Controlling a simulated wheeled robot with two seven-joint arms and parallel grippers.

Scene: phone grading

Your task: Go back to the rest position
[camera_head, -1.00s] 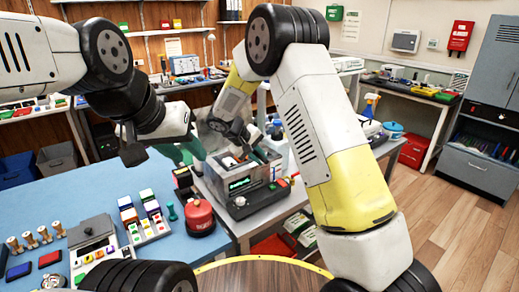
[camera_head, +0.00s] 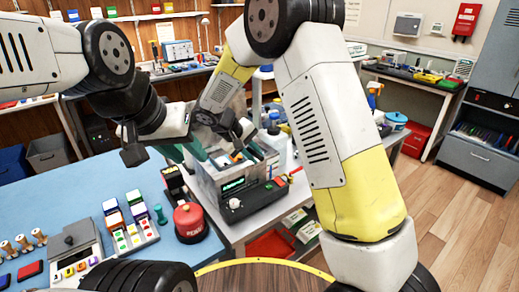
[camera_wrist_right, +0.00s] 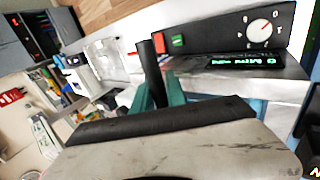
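My left gripper (camera_head: 143,143) hangs above the back of the blue table in the head view, left of the testing machine. A dark finger points down, and I see nothing clearly held; its opening is unclear. My right arm arches over, and its gripper (camera_head: 234,132) is at the top of the machine (camera_head: 218,205). Its fingers are partly hidden, and I cannot tell whether they are open. The right wrist view shows the machine's lit display, knob and red and green buttons (camera_wrist_right: 178,40) close by, with a teal part (camera_wrist_right: 165,93) beside a dark finger.
Shelves and a workbench (camera_head: 412,76) line the back. The wood floor (camera_head: 455,210) at right is clear.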

